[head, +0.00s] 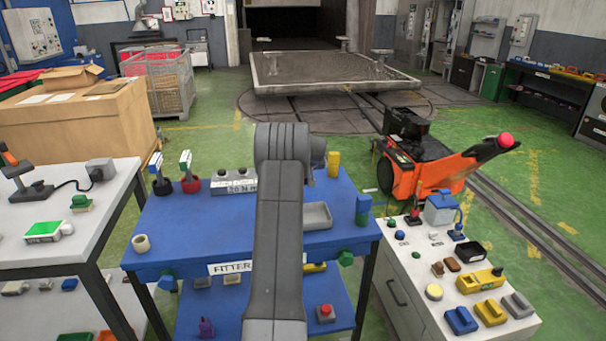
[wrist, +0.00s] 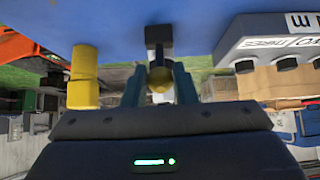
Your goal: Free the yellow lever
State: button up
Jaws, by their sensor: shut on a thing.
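The stem comes out of a dark block (wrist: 158,35) set against the blue bench (wrist: 215,18). My gripper (wrist: 160,75) has one finger on each side of the stem and knob and is shut on the lever. The exact contact is partly hidden by the fingers. In the head view my arm's grey link covers the gripper and the lever. The blue bench top (head: 200,232) shows around the arm.
A yellow cylinder (wrist: 84,77) stands beside the lever; it also shows in the head view (head: 334,164). A grey box with knobs (head: 234,182) is on its other side.

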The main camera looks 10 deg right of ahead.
jog(key=shift+s+f, duration=0.2)
jog(key=shift+s, duration=0.05)
jog(key=shift+f, duration=0.1)
jog(key=shift+s+f+b, duration=0.4)
jog(key=shift+s+b, duration=0.05)
jog(key=shift+b, duration=0.35)
jog(key=shift+s, duration=0.15)
jog(key=shift+f, duration=0.1)
jog(key=shift+s+f+b, duration=0.55)
jog(key=shift+b, duration=0.5)
jog(key=shift+s+f+b, duration=0.35)
jog(key=shift+f+b, duration=0.35)
jog(key=shift+b, duration=0.15)
jog(key=shift+f, duration=0.15)
